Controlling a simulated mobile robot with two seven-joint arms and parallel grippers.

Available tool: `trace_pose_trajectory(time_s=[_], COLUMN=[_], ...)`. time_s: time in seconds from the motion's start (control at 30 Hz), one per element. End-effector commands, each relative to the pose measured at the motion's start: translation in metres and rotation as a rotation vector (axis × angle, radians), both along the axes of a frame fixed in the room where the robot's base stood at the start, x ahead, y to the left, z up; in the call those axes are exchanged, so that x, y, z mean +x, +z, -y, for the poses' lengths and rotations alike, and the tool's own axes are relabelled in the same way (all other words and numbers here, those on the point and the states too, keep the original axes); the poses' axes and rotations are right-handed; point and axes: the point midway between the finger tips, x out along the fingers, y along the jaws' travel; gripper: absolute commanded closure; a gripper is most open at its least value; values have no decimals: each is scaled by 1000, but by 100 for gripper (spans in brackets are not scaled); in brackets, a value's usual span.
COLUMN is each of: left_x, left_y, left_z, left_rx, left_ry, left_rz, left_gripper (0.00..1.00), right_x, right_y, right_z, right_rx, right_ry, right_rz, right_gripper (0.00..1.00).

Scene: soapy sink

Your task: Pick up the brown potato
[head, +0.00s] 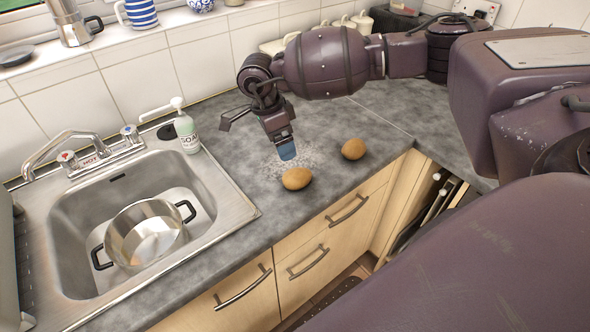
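Two brown, rounded potato-like objects lie on the grey worktop. The nearer brown potato (297,179) is close to the front edge, and the other brown potato (354,149) is farther right and a little farther back. I cannot tell which one the task names. My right gripper (287,152) comes in from the right and points down, its blue tip just behind and above the nearer potato, apparently apart from it. Nothing shows held in it, but its finger gap is not clear. My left gripper is not in view.
A steel sink (75,215) at left holds a metal pot (144,234). A soap bottle (186,132) stands by its back right corner. Pale granules (262,167) are scattered near the nearer potato. The worktop's front edge is close to both potatoes, above wooden drawers (335,232).

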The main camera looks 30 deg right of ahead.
Motion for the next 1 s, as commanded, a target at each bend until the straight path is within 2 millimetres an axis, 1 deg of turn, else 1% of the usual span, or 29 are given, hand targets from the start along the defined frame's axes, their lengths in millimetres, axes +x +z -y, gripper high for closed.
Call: trace_pose_trajectory(time_s=[0.13,0.27,0.53,0.6,0.77,0.87,1.0], left_x=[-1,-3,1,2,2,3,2], left_y=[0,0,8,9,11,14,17], left_z=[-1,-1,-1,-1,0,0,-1], left_rx=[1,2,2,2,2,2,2], left_ry=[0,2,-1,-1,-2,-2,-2], left_rz=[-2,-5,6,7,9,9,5], left_gripper=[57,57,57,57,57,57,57], right_x=[-6,-8,-14,-16,-17,-19,-22], right_y=[2,-6,-41,-47,-56,-64,-82], right_z=[8,9,17,18,19,20,23], right_rx=[-44,-41,-39,-39,-38,-39,-39], right_ry=[31,40,39,39,40,39,39], right_rz=[-41,-45,-45,-44,-44,-45,-47], right_gripper=[12,12,12,12,12,12,12])
